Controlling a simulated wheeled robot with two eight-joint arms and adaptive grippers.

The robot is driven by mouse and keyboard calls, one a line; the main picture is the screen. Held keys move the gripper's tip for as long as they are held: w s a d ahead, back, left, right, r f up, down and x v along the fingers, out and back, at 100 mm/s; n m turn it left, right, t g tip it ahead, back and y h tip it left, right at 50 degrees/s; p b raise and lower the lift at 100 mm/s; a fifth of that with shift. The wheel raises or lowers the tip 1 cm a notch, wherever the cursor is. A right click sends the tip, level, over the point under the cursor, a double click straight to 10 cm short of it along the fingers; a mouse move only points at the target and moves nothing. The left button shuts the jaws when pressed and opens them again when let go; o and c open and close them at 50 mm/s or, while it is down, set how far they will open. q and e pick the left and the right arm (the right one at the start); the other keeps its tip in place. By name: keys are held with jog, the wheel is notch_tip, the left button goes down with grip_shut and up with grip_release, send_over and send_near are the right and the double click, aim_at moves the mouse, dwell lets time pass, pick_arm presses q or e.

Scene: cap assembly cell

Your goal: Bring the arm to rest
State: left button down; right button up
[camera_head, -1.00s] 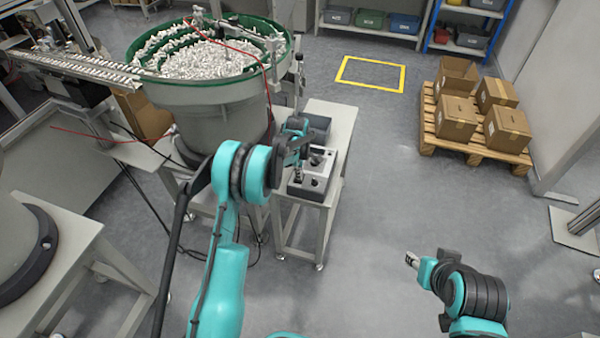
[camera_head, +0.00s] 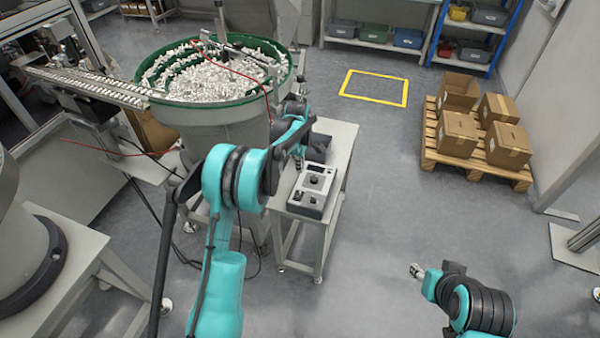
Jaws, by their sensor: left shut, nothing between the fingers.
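My left arm comes up from the bottom left of the head view, bent at a teal elbow. Its gripper (camera_head: 299,163) is shut and empty, small and partly hidden by my own arm, just above the left back part of the grey control box (camera_head: 313,190). My right arm is at the bottom right, over open floor. Its gripper (camera_head: 416,271) points left, and it is too small to tell whether it is open or shut.
The control box and a dark bin (camera_head: 320,146) stand on a small table (camera_head: 342,138). A green-rimmed bowl feeder (camera_head: 225,115) full of white caps is behind my left arm. Boxes on a pallet (camera_head: 430,155) stand at the right. The middle floor is clear.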

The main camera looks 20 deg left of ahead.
pick_arm(q)
jog(key=shift+a+r, duration=0.1)
jog(key=shift+r, duration=0.35)
jog(key=s+d+r+m+t, duration=0.25)
jog(key=s+r+m, duration=0.55)
jog(key=s+r, duration=0.75)
jog(key=s+d+m+t, duration=0.1)
jog(key=s+m, duration=0.3)
jog(key=s, duration=0.6)
jog(key=s+f+m+t, duration=0.1)
jog(key=s+m, duration=0.4)
jog(key=s, duration=0.6)
jog(key=shift+d+f+m+t, duration=0.3)
jog(key=shift+d+t, duration=0.1)
jog(key=shift+t, duration=0.25)
